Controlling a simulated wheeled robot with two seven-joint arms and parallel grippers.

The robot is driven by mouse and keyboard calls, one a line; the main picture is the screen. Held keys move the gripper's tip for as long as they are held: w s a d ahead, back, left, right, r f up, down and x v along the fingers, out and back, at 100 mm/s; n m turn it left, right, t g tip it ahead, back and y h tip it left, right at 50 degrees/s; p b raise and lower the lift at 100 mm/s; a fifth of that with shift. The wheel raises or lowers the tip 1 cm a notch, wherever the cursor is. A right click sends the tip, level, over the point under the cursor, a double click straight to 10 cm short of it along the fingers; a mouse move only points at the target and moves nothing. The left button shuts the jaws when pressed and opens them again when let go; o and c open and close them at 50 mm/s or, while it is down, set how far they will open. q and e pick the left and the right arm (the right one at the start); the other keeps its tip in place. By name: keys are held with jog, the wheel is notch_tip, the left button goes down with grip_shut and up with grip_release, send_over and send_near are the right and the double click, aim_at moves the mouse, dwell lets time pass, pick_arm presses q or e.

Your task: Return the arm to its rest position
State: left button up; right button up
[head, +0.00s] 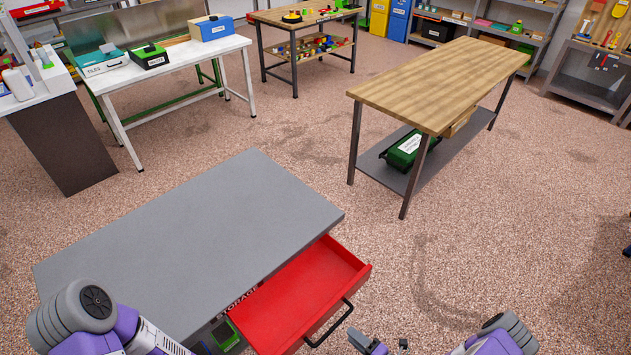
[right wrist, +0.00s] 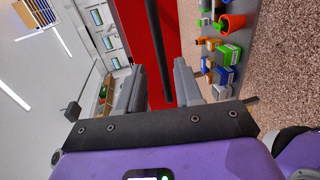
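My right gripper (head: 385,344) is at the bottom edge of the head view, to the right of the red drawer's black handle (head: 329,325). In the right wrist view its two grey fingers (right wrist: 159,88) stand apart with a gap between them. The dark handle bar (right wrist: 158,45) appears in line with that gap; in the head view the gripper is clear of it. The red drawer (head: 300,290) is pulled out of the grey-topped toolchest and looks empty inside. My left arm (head: 95,325) enters at lower left; its gripper does not show.
The toolchest's grey top (head: 190,240) is bare. A wooden-topped table (head: 445,85) with a green case (head: 408,148) on its lower shelf stands beyond on the right. A white table (head: 165,65) with boxes stands at back left. The speckled floor at right is free.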

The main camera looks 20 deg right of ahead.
jog(key=s+a+r+n+g+y, duration=0.2)
jog(key=s+a+n+g+y, duration=0.1)
jog(key=a+n+g, duration=0.3)
jog(key=s+a+r+n+g+y, duration=0.1)
jog(key=s+a+n+g+y, duration=0.2)
jog(key=a+n, duration=0.4)
jog(key=s+d+n+g+h, duration=0.1)
jog(key=s+n+g+h, duration=0.25)
jog(key=n, duration=0.75)
jog(key=s+n+g+h, duration=0.25)
jog(key=n+g, duration=0.25)
jog(key=n, duration=0.6)
jog(key=w+a+r+n+t+h, duration=0.1)
jog(key=w+r+n+t+h, duration=0.1)
jog(key=w+n+t, duration=0.2)
jog(key=w+n, duration=0.3)
jog(key=n, duration=0.4)
jog(key=shift+w+a+h, duration=0.15)
jog(key=shift+a+h, duration=0.05)
jog(key=shift+h, duration=0.2)
